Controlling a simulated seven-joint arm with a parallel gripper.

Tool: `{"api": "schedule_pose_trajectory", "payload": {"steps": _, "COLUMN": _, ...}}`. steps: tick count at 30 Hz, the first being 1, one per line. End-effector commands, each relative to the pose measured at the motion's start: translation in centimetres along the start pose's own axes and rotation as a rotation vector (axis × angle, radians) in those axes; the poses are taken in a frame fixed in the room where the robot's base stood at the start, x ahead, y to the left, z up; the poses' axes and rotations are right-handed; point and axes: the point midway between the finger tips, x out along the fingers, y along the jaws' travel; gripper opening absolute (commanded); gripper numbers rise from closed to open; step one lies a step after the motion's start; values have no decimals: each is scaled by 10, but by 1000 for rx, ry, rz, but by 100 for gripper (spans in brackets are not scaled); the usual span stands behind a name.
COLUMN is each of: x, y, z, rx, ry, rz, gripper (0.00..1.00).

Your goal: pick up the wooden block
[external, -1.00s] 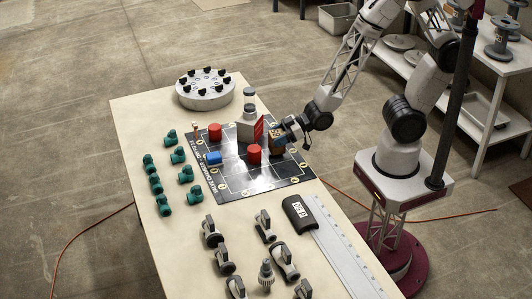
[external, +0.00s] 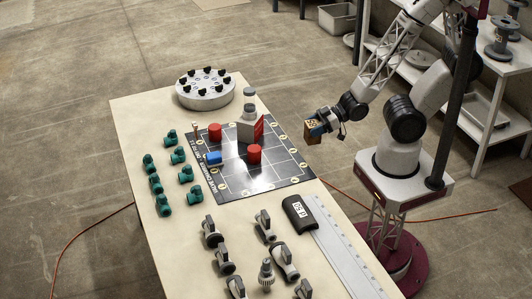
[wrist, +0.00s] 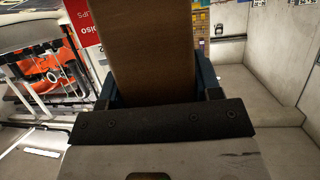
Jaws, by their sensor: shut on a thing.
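The wooden block (external: 311,133) is a brown block with a patterned end, held in the jaws of my gripper (external: 318,128). In the external view it is in the air beyond the right edge of the table, clear of the black board. In the wrist view the block (wrist: 152,50) fills the middle between the two dark blue fingers of my gripper (wrist: 152,85), which are shut on it. The block's far end runs out of the top of the wrist view.
A round grey holder (external: 206,95) stands behind. Green fittings (external: 155,184) line the left; grey valves (external: 285,261) stand in front.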

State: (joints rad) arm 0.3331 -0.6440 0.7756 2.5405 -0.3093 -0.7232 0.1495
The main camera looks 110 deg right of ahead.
Motion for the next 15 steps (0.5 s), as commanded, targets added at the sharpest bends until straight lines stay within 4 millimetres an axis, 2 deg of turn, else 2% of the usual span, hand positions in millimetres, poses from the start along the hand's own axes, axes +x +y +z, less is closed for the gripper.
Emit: {"api": "schedule_pose_trajectory", "payload": {"steps": 15, "x": -19, "y": -2, "z": 5, "rx": 0, "ry": 2, "rz": 1, "gripper": 32}}
